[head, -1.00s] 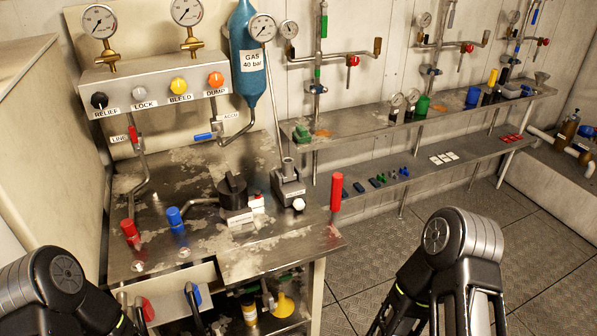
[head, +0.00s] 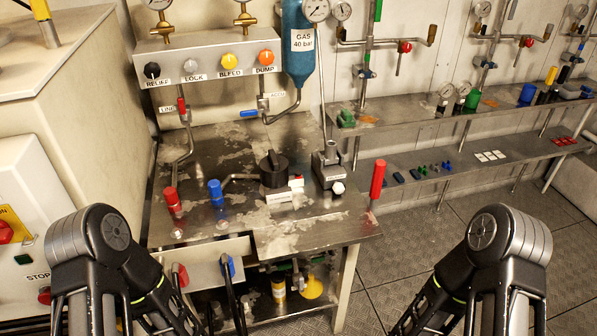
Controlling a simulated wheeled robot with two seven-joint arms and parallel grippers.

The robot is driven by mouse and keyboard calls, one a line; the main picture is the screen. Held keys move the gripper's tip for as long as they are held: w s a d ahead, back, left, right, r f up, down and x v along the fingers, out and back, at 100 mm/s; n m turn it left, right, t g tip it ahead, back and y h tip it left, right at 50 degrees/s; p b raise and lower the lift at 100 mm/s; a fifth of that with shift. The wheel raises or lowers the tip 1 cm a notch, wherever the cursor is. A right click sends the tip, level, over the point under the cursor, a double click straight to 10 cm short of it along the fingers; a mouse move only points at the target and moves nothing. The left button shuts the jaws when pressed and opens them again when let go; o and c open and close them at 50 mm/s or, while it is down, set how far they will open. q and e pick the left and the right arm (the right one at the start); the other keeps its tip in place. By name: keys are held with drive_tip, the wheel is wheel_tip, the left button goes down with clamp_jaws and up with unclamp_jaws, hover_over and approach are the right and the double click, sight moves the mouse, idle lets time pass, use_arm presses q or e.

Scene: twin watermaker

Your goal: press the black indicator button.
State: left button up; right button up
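A round black button or knob (head: 152,70) labelled RELIEF sits at the left end of the grey panel (head: 205,47) on the wall, in the head view. To its right are a grey one marked LOCK (head: 191,67), a yellow one marked BLEED (head: 229,62) and an orange one marked DUMP (head: 266,58). My two arms enter at the bottom left and bottom right, well below and apart from the panel. Neither gripper can be seen.
A metal bench (head: 310,232) with red and blue valves stands below the panel. A blue gas bottle (head: 302,62) hangs right of the panel. Open floor lies right.

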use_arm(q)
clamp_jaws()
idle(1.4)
